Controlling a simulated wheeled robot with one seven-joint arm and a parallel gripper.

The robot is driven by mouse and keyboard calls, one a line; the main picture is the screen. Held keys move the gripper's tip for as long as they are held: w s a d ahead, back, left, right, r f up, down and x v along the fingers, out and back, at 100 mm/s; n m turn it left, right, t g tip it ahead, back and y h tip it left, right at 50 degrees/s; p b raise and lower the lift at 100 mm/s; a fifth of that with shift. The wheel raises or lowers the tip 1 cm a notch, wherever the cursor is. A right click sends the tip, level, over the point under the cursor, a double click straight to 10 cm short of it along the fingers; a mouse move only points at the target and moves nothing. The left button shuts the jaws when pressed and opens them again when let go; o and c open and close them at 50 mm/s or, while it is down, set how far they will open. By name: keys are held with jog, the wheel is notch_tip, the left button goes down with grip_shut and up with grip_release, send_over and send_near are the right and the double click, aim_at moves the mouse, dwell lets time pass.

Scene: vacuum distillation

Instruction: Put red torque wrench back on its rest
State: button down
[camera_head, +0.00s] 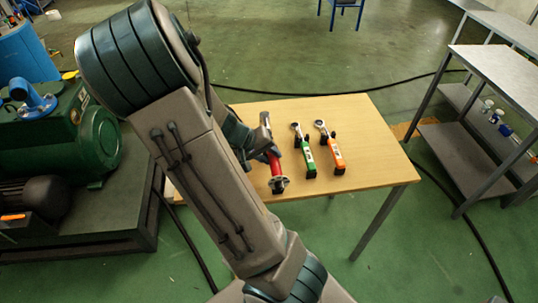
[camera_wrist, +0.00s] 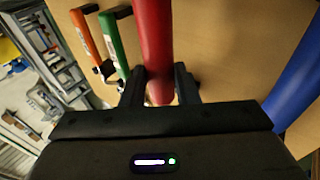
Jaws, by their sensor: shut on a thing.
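The red torque wrench (camera_head: 275,169) is partly hidden by my gripper and arm in the head view. Its lower end shows at the left part of the wooden table, next to the green wrench. In the wrist view its red handle (camera_wrist: 153,38) runs from the top edge down between the fingers of my gripper (camera_wrist: 158,86). My gripper (camera_head: 262,152) is shut on the red wrench in the head view too. A dark and silver piece (camera_head: 278,185) shows at the wrench's lower end. I cannot tell whether the wrench touches its rest.
A green wrench (camera_head: 307,154) and an orange wrench (camera_head: 335,152) lie on dark rests to the right. A blue handle (camera_wrist: 299,82) shows at right in the wrist view. The wooden table (camera_head: 372,150) is clear at right. A green machine (camera_head: 60,135) stands left.

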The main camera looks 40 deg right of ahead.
jog(key=shift+f, duration=0.2)
jog(key=shift+f+b, duration=0.35)
jog(key=shift+b, duration=0.2)
jog(key=shift+f+b, duration=0.75)
jog(key=shift+f, duration=0.1)
jog(key=c, duration=1)
grip_release()
jog(key=shift+c, duration=0.2)
jog(key=shift+r, duration=0.1)
jog(key=p+v, duration=0.2)
jog(key=v, duration=1.1)
jog(key=shift+a+r, duration=0.25)
jog(key=shift+r, duration=0.05)
jog(key=shift+w, duration=0.1)
jog(key=s+a+r+n+t+y+p, duration=0.1)
jog(key=s+a+r+n+t+y, duration=0.1)
jog(key=a, duration=0.5)
jog(key=s+a+r+n+t+y+p, duration=0.2)
jog(key=s+a+r+n+t+y, duration=0.1)
jog(key=s+a+r+y, duration=0.2)
notch_tip(320, 180, up, 2)
jog(key=s+a, duration=0.2)
jog(key=shift+s+a+n, duration=0.15)
jog(key=shift+s+n, duration=0.15)
jog(key=shift+s, duration=0.05)
